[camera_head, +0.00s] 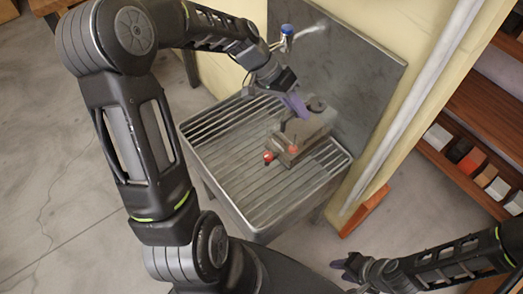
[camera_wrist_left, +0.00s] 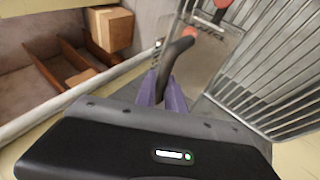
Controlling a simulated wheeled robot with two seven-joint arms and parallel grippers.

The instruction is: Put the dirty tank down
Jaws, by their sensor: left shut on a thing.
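The dirty tank (camera_head: 312,128) is a grey-brown box with red knobs, over the right part of a slatted metal sink stand (camera_head: 215,150). I cannot tell whether its base touches the slats. My left gripper (camera_head: 296,104), with purple fingers, reaches its top from the upper left. In the left wrist view the fingers (camera_wrist_left: 163,92) are closed around a dark curved handle (camera_wrist_left: 180,52) on the grey tank (camera_wrist_left: 213,55). My right gripper (camera_head: 346,264) is low at the right, away from the stand; its finger gap is unclear.
A blue-and-white tap (camera_head: 287,32) and a grey back panel (camera_head: 350,75) stand behind the slats. A pale pipe (camera_head: 415,105) runs along the wall at right. Brown shelves with small boxes (camera_head: 470,160) are further right. The left slats are clear.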

